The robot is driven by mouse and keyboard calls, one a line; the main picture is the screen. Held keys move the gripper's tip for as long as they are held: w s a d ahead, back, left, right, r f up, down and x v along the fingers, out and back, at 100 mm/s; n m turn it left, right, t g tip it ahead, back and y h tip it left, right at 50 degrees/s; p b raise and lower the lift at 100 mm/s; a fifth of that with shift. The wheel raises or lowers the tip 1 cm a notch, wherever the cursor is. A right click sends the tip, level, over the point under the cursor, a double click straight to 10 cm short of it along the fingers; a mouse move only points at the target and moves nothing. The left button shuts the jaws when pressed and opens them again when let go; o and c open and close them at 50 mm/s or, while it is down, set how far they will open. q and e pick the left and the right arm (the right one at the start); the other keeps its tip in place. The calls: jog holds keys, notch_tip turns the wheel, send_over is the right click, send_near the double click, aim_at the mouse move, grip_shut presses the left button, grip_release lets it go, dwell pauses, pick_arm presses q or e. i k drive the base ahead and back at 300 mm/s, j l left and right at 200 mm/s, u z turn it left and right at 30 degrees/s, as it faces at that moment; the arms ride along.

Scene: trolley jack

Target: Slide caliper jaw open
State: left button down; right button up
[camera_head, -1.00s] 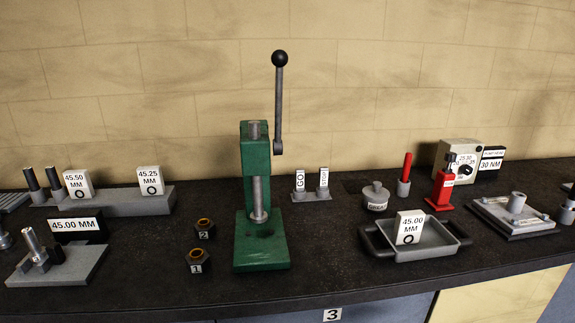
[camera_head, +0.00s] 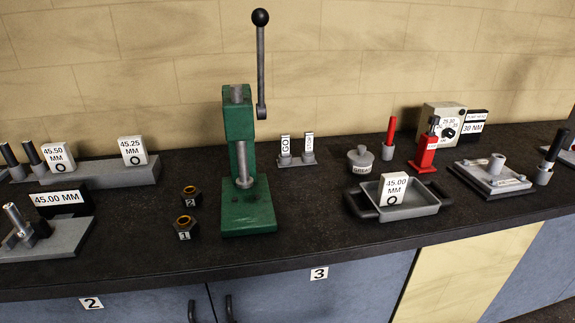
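I cannot make out a caliper with certainty. A small metal fixture with a tilted silver pin (camera_head: 18,222) and a dark block stands on a grey base plate (camera_head: 60,243) at the left, in front of a black stand labelled 45.00 MM (camera_head: 60,199). It may be the measuring fixture, but no sliding jaw can be told apart at this size. Another grey plate (camera_head: 490,177) with a cylinder and small parts lies at the right. Neither of my grippers shows in the head view.
A green press (camera_head: 247,205) with a tall lever stands mid-bench. Two numbered nuts (camera_head: 188,196) sit left of it. A grey tray (camera_head: 418,210) holds a 45.00 MM box (camera_head: 393,190). A red tool (camera_head: 426,150) and a dial box (camera_head: 440,118) stand behind. Bare bench lies along the front.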

aim_at(41, 229)
jog(key=u, duration=1.45)
